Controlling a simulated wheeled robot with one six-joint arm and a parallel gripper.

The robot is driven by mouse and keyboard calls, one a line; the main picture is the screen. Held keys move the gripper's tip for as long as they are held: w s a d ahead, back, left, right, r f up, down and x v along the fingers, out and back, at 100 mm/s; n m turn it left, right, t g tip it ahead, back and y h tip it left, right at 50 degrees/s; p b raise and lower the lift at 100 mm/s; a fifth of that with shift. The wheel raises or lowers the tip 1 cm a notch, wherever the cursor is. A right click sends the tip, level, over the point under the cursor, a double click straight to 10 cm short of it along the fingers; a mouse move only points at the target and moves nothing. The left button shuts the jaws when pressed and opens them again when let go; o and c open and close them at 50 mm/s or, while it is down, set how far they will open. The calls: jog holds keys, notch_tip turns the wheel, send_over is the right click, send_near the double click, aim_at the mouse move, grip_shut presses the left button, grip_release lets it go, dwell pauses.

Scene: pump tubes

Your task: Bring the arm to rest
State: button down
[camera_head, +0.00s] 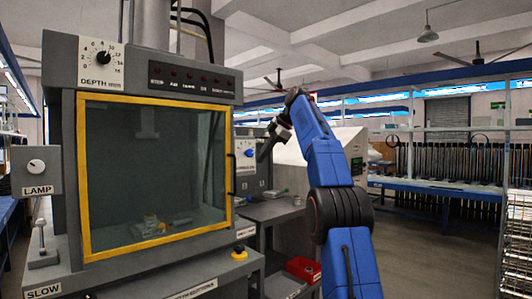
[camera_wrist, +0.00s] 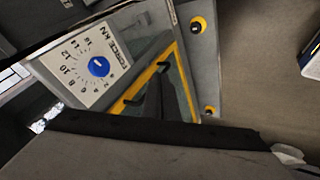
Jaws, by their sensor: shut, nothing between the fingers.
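My blue arm (camera_head: 326,160) stands raised right of the middle in the head view, bent at the top. My gripper (camera_head: 263,155) hangs from its upper end, dark and small, angled down to the left. It is in the air beside the panel with the blue dial knob (camera_head: 249,153), and no object shows in it. I cannot tell how far it is from that panel. The wrist view shows a dial with a blue knob (camera_wrist: 99,67) on a white scale, seen tilted.
A grey machine with a yellow-framed window (camera_head: 84,180) fills the left. A grey bench (camera_head: 272,210) and a red bin (camera_head: 303,269) stand beside my arm. Shelving (camera_head: 440,186) lines the back right. Open floor (camera_head: 430,255) lies at the right.

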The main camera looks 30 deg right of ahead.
jog(key=shift+s+d+r, duration=0.25)
jog(key=shift+d+r, duration=0.35)
jog(key=shift+r, duration=0.25)
jog(key=shift+a, duration=0.1)
jog(key=s+a+f+m+h, duration=0.1)
jog(key=s+a+f+m, duration=0.2)
jog(key=s+a, duration=0.3)
jog(key=s+a+f+m, duration=0.3)
jog(key=s, duration=0.5)
jog(key=s+a+f+m+h, duration=0.1)
jog(key=s+a+f+m, duration=0.3)
jog(key=s, duration=0.3)
jog(key=s+a+f+m+h, duration=0.1)
jog(key=s+a+f+m, duration=0.1)
jog(key=s+f, duration=1.3)
jog(key=s+a+f+m+g+h, duration=0.1)
jog(key=s+a+f+m, duration=0.2)
jog(key=s+f, duration=1.3)
notch_tip(320, 180, down, 4)
jog(key=shift+s+r+m, duration=0.1)
jog(key=shift+s+m, duration=0.05)
jog(key=shift+m, duration=0.55)
